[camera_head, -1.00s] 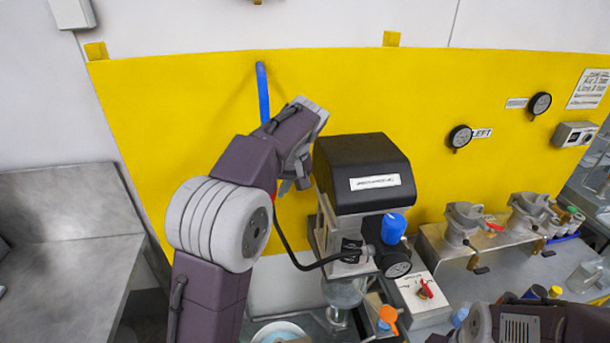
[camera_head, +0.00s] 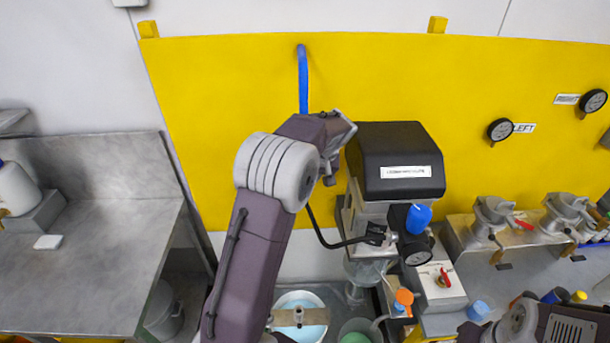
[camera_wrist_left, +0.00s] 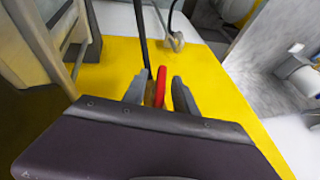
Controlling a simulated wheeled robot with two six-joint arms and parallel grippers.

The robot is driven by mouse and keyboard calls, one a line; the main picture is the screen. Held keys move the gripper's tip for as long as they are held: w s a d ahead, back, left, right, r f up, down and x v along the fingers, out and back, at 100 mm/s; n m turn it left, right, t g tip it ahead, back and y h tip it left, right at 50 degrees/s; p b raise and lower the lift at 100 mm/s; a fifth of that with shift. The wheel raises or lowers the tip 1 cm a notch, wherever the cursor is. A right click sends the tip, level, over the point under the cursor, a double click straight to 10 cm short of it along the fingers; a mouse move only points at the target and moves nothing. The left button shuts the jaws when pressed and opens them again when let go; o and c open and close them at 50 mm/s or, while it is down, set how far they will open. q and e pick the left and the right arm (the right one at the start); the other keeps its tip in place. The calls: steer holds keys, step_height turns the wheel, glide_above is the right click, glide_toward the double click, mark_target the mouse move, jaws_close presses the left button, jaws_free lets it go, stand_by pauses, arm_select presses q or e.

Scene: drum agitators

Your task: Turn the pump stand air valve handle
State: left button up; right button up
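The pump stand with its black-topped unit (camera_head: 395,165) stands in front of the yellow wall panel. A red handle (camera_wrist_left: 159,86), which looks like the air valve handle, shows in the left wrist view between the two fingertips of my left gripper (camera_wrist_left: 163,90). A gap shows on each side of it, so the fingers are open around it. In the head view my left gripper (camera_head: 330,176) is just left of the black-topped unit; my arm hides the handle there. My right arm shows at the bottom right, with its gripper out of frame.
A blue hose (camera_head: 302,80) runs down the yellow panel (camera_head: 240,110) behind my left arm. A white box with a red knob (camera_head: 445,278) and clamps (camera_head: 492,215) stand to the right. A bucket (camera_head: 300,300) is below. A metal table (camera_head: 100,240) is at left.

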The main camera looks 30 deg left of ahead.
arm_select(q)
steer(key=shift+a, duration=0.1)
jaws_close()
steer(key=shift+w+f+g+y, duration=0.1)
steer(key=shift+f+g+y, duration=0.1)
steer(key=shift+g+y, duration=0.35)
steer(key=shift+r+m+g+y, duration=0.15)
steer(key=shift+m+g+y, duration=0.25)
steer(key=shift+y, duration=0.75)
jaws_free()
